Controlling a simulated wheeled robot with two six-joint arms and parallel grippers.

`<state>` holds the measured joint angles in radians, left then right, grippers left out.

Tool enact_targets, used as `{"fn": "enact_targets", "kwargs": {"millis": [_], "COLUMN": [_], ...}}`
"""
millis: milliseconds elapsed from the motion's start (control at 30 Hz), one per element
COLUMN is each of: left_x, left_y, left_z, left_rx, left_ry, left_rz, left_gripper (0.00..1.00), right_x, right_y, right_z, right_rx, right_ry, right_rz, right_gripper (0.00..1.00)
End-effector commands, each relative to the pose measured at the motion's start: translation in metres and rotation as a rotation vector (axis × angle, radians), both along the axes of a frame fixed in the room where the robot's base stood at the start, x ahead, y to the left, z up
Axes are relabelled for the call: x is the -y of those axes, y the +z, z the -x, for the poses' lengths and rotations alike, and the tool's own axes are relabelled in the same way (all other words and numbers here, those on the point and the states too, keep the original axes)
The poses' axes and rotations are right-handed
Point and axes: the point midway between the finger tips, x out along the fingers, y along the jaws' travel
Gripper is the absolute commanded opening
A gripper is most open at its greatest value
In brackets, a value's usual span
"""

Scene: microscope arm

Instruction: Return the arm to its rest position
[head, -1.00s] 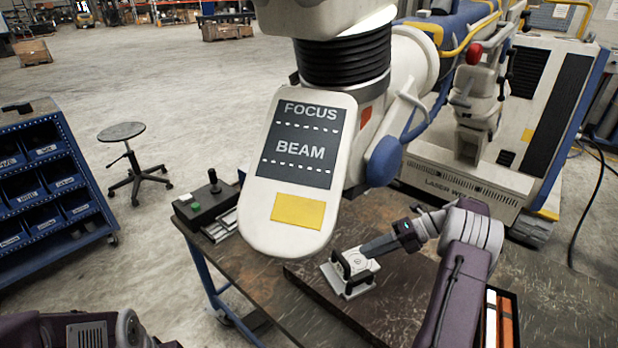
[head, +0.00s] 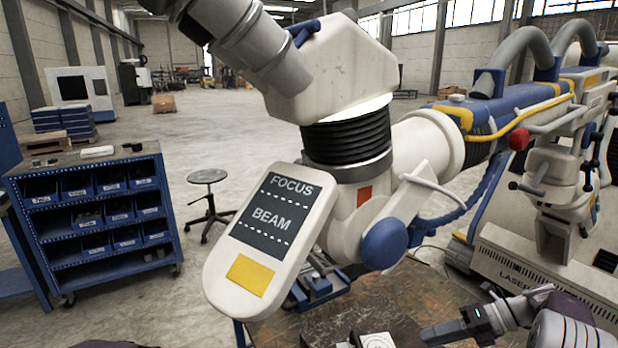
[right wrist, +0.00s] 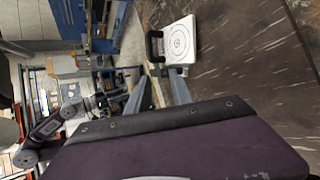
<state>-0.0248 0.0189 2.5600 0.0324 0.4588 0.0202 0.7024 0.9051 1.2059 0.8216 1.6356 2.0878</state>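My right gripper (head: 428,335) is low over the table, right of the white target plate (head: 376,341) and apart from the microscope. In the right wrist view its fingers (right wrist: 158,88) stand apart with nothing seen between them; the plate (right wrist: 180,42) lies beyond. My left gripper (right wrist: 113,100) shows small and unclear there.
The brown table (head: 400,297) is below the panel. A control box with a joystick is partly hidden behind the panel. A blue bin rack (head: 100,215) and a stool (head: 207,185) stand at left. The laser unit (head: 530,262) stands at right. Open floor lies behind.

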Motion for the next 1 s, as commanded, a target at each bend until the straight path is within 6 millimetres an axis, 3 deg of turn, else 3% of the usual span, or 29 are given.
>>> {"fn": "enact_targets", "kwargs": {"millis": [133, 267, 367, 500, 600, 733, 867, 1000], "left_x": [0.0, 0.0, 0.0, 0.0, 0.0, 0.0, 0.0, 0.0], "left_y": [0.0, 0.0, 0.0, 0.0, 0.0, 0.0, 0.0, 0.0], "left_z": [0.0, 0.0, 0.0, 0.0, 0.0, 0.0, 0.0, 0.0], "left_rx": [0.0, 0.0, 0.0, 0.0, 0.0, 0.0, 0.0, 0.0], "left_ry": [0.0, 0.0, 0.0, 0.0, 0.0, 0.0, 0.0, 0.0], "left_rz": [0.0, 0.0, 0.0, 0.0, 0.0, 0.0, 0.0, 0.0], "left_gripper": [0.8, 0.8, 0.8, 0.8, 0.8, 0.8, 0.8, 0.8], "right_x": [-0.043, -0.091, -0.134, -0.178, -0.178, -0.151, -0.125, -0.119], "right_y": [0.024, 0.041, 0.046, 0.027, -0.001, -0.038, -0.065, -0.068], "right_z": [-0.001, 0.014, 0.039, 0.102, 0.152, 0.192, 0.204, 0.183], "right_rx": [0.019, 0.017, 0.063, 0.298, 0.571, 0.917, 1.171, 1.364], "right_ry": [0.101, 0.219, 0.373, 0.773, 1.2, 1.778, 2.249, 2.548], "right_rz": [0.026, 0.076, 0.169, 0.383, 0.532, 0.62, 0.578, 0.564], "right_gripper": [0.27, 0.27, 0.27, 0.27, 0.27, 0.27, 0.27, 0.27]}}
